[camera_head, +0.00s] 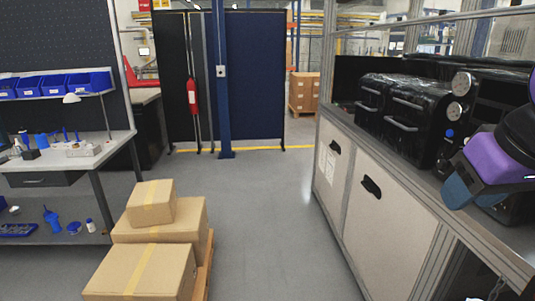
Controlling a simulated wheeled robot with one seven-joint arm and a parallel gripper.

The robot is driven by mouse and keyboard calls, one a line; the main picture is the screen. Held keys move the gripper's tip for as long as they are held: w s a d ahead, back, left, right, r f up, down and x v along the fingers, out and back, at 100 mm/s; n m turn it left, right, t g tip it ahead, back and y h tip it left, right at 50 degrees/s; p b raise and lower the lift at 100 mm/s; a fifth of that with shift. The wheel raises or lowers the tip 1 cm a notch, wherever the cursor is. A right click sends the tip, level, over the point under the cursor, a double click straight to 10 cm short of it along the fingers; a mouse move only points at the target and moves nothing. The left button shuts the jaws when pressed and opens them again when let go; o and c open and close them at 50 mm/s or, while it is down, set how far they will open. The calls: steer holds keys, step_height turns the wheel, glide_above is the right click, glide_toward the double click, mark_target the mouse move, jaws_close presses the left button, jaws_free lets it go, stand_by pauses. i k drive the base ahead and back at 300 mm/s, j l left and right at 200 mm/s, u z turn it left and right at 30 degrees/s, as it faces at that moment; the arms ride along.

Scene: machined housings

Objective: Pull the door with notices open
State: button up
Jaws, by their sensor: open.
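The door with notices (328,168) is a pale cabinet door low on the right, under the workbench. White paper sheets (326,164) are fixed to its face. Its black handle (336,147) is near the top, toward the right side. The door looks closed, flush with the cabinet front. Purple and dark parts of my arm show at the right edge, above the bench. My gripper's fingers do not show, so I see nothing touching the door or its handle.
A second pale door (388,215) with a black handle (371,187) is nearer me. Black machined housings (405,112) stand on the bench. Cardboard boxes (150,268) are stacked on the left, beside a workbench (75,148). The grey floor (265,220) between is clear.

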mark_target(327, 168)
steer(key=i, duration=1.8)
steer(key=i+z, duration=0.1)
steer(key=i, duration=0.5)
steer(key=i+j, duration=0.1)
steer(key=i, duration=0.5)
steer(key=i+j+z, duration=0.15)
steer(key=i, duration=0.5)
steer(key=i+j+z, duration=0.2)
steer(key=i, duration=0.2)
steer(key=i+j+z, duration=0.2)
steer(key=i, duration=0.2)
steer(key=l, duration=0.1)
